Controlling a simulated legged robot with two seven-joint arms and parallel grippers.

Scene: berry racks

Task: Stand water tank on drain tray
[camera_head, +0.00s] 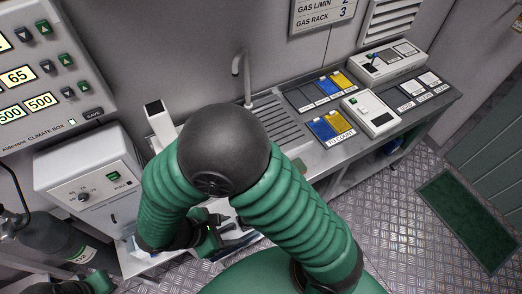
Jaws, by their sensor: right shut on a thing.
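The drain tray (275,127) is the ribbed grey metal surface on the bench below the tap; my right arm hides its near left part. My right gripper (212,236) is low, left of centre, below and left of the tray. It is shut on a pale thing (222,208), probably the water tank; my arm hides most of it, so I cannot tell its shape or tilt. It is apart from the visible part of the tray. A green and black part of my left gripper (92,284) shows at the bottom left edge; its fingers are not clear.
A curved tap (241,66) stands behind the tray. A white upright device (158,121) stands left of it. Blue and yellow pads (331,127) and a white scale (371,115) lie to the right. A white box (90,172) and a grey cylinder (45,240) are at left.

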